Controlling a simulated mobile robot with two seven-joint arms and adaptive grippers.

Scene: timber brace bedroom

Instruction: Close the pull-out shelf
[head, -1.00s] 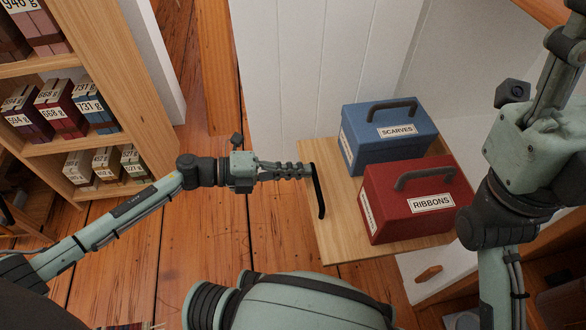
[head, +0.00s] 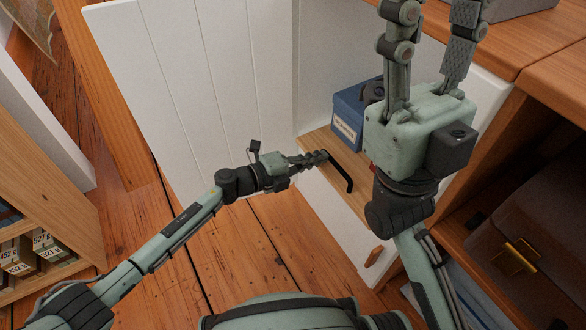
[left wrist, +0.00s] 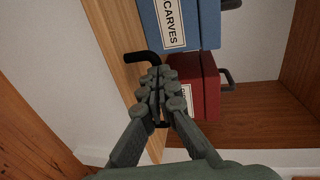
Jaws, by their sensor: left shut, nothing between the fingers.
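The pull-out shelf is a pale wooden board (head: 316,143) with a black bar handle (head: 341,172) on its front edge. It lies low in the white cabinet, mostly hidden behind my right arm. A blue SCARVES box (head: 347,118) stands on it. In the left wrist view, the board (left wrist: 122,75) carries the blue box and a red RIBBONS box (left wrist: 210,85). My left gripper (head: 318,157) is shut and empty, its fingertips at the handle (left wrist: 143,57); contact is hard to tell. My right gripper (head: 433,22) is raised, fingers apart, tips cut off by the frame.
A white panelled door (head: 205,75) stands open left of the shelf. A white front with a wooden pull (head: 374,257) lies below the shelf. A wooden cabinet with a brown case (head: 535,225) is at right, a bookcase (head: 50,195) at left. Floor between is clear.

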